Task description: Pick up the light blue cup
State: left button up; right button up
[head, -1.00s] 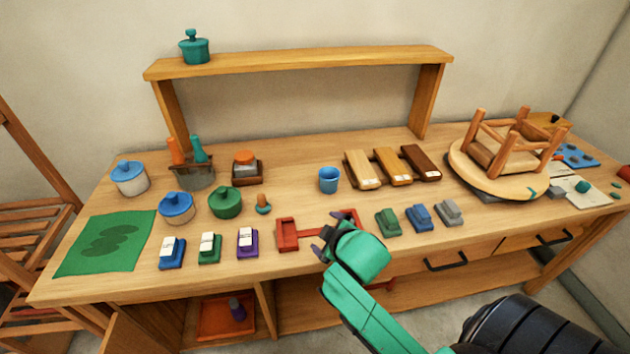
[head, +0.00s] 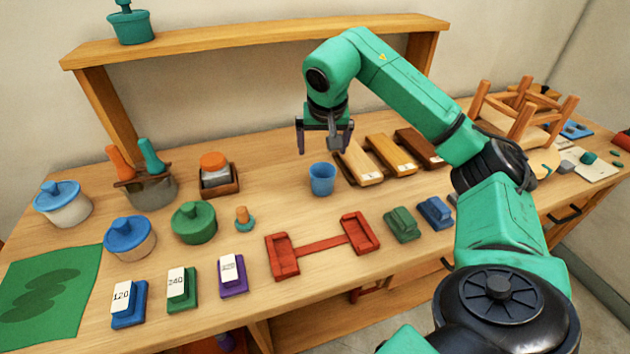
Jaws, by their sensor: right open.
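The light blue cup (head: 322,180) stands upright on the wooden table, near its middle. My right gripper (head: 325,148) is above the cup with its fingers pointing down. Its jaws are open and empty, and the fingertips look a little above the cup's rim, apart from it. My left gripper is not in view.
Wooden blocks (head: 391,154) lie just right of the cup. A red holder (head: 320,247) is in front. A green lidded pot (head: 194,222) and a small orange-topped piece (head: 243,218) stand to the left. A shelf (head: 262,42) spans the back.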

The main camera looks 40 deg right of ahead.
aim_at(323, 175)
jog(key=p+x, duration=0.1)
jog(key=x, duration=0.3)
jog(key=p+x, duration=0.1)
jog(key=x, duration=0.4)
jog(key=p+x, duration=0.1)
jog(key=x, duration=0.3)
jog(key=shift+s+d+f, duration=0.25)
jog(key=shift+s, duration=0.05)
jog(key=shift+w+d+f, duration=0.1)
jog(key=shift+w+f, duration=0.05)
jog(key=shift+f, duration=0.15)
jog(key=c, duration=1.2)
jog(key=shift+o, duration=0.2)
jog(key=shift+r, duration=0.1)
